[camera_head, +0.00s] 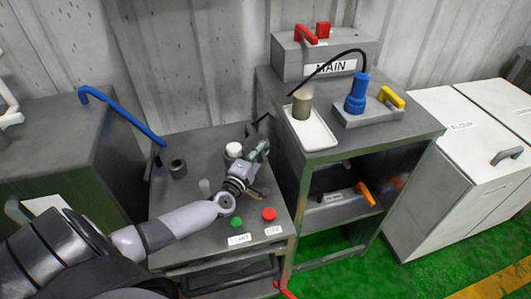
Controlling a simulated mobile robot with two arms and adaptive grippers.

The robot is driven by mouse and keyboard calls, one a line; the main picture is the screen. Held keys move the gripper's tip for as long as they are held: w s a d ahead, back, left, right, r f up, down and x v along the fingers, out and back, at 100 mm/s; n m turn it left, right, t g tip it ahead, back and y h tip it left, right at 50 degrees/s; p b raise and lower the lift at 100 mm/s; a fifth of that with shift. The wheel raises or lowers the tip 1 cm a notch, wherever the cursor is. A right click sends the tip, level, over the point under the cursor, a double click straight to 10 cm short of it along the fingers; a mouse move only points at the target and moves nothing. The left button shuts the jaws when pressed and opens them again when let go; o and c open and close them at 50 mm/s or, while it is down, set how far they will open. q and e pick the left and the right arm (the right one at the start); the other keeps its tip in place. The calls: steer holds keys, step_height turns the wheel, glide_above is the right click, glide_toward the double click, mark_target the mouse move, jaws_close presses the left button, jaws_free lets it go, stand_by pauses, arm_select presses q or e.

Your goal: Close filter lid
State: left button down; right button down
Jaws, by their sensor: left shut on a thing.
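My left gripper (258,146) reaches over the grey console from the lower left, its fingers at the console's far right corner. It is shut on a small dark part by the side of the taller grey cabinet; the fingers hide most of that part. I cannot tell for sure which part here is the filter lid. A white round knob (233,150) stands just left of the gripper. My right gripper is not in view.
The console has a green button (236,222) and a red button (268,214). A blue bar handle (120,112) is at left. The cabinet top holds a white tray (312,137), a blue cylindrical object (357,92) and a MAIN box (325,58). Green floor is clear in front.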

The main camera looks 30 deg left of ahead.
arm_select(q)
steer(key=shift+s+a+m+h, duration=0.15)
steer(key=shift+s+m+h, duration=0.15)
steer(key=shift+h, duration=0.2)
steer(key=c, duration=1.6)
jaws_free()
steer(key=shift+o, duration=0.2)
steer(key=s, duration=0.8)
steer(key=s+d, duration=0.1)
steer(key=s, duration=0.3)
